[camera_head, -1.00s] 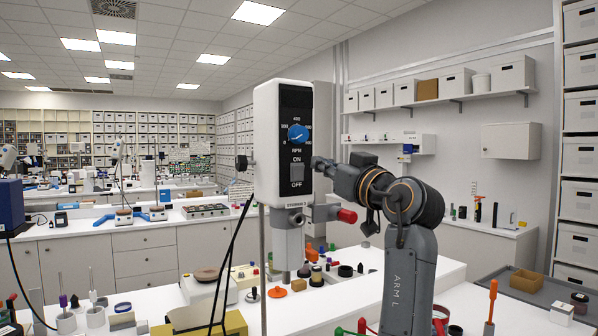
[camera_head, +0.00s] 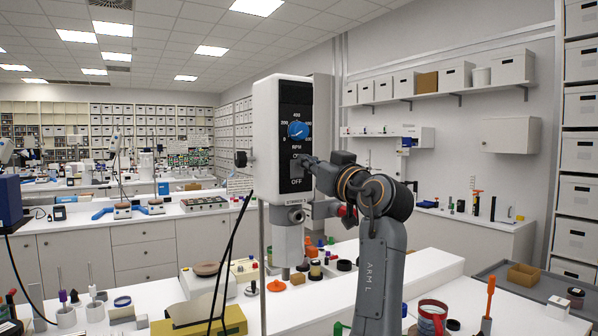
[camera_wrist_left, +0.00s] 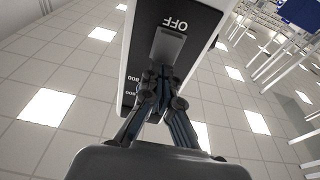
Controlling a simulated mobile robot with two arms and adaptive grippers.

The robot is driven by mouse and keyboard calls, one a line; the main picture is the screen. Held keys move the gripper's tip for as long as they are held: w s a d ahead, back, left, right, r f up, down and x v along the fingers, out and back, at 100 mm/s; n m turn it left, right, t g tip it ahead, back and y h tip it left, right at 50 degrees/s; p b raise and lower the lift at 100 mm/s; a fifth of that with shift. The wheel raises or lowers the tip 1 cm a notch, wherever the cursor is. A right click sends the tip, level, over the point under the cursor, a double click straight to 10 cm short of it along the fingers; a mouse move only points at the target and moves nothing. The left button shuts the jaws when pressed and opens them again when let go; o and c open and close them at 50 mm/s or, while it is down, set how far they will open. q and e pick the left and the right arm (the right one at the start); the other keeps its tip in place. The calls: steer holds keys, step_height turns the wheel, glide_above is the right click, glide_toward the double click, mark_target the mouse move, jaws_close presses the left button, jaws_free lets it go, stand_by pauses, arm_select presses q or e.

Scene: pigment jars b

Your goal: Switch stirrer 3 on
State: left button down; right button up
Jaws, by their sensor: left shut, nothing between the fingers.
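In the left wrist view the closed fingertips (camera_wrist_left: 161,72) lie over the ON end of the switch (camera_wrist_left: 168,46); contact cannot be told. My right gripper is out of view.
A black cable (camera_head: 230,262) hangs left of the stirrer. A grey tray (camera_head: 495,277) lies at right. The air right of my arm is clear.

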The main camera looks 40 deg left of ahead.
arm_select(q)
steer(key=shift+w+a, duration=0.15)
steer(key=shift+a, duration=0.2)
steer(key=v, duration=1.1)
steer(key=shift+d+r+b, duration=0.2)
steer(key=shift+r+b, duration=0.1)
steer(key=shift+b, duration=0.15)
